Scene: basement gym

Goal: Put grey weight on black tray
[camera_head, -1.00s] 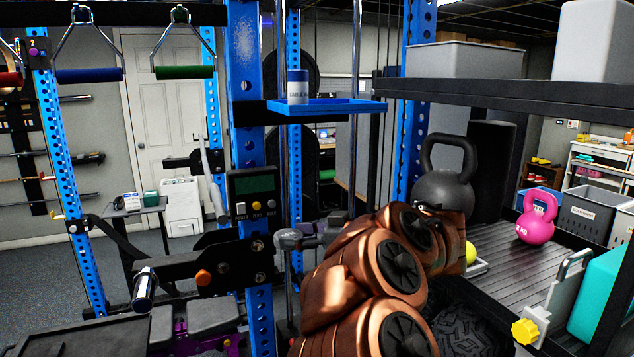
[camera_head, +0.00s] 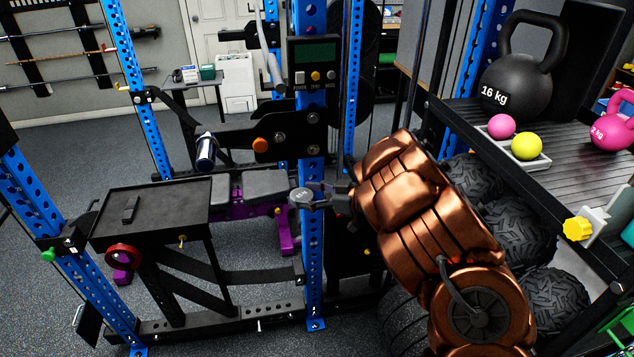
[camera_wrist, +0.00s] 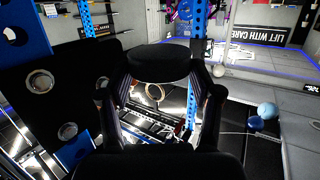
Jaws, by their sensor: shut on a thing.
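The grey weight (camera_head: 301,197) is a small round disc held between the fingertips of my gripper (camera_head: 312,196), in front of the blue rack post. In the wrist view it is a dark disc (camera_wrist: 160,62) between the two fingers of my gripper (camera_wrist: 161,85), in shadow. The black tray (camera_head: 185,208) is a flat, rimmed top on black legs to the left of my gripper, clearly apart from the weight. A small dark item (camera_head: 130,210) lies on the tray's left part.
The blue post (camera_head: 313,265) stands close behind my gripper. A black bar arm (camera_head: 225,138) with an orange knob reaches over the tray's far side. A purple-framed bench (camera_head: 250,187) is behind. A shelf at right holds a 16 kg kettlebell (camera_head: 515,85).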

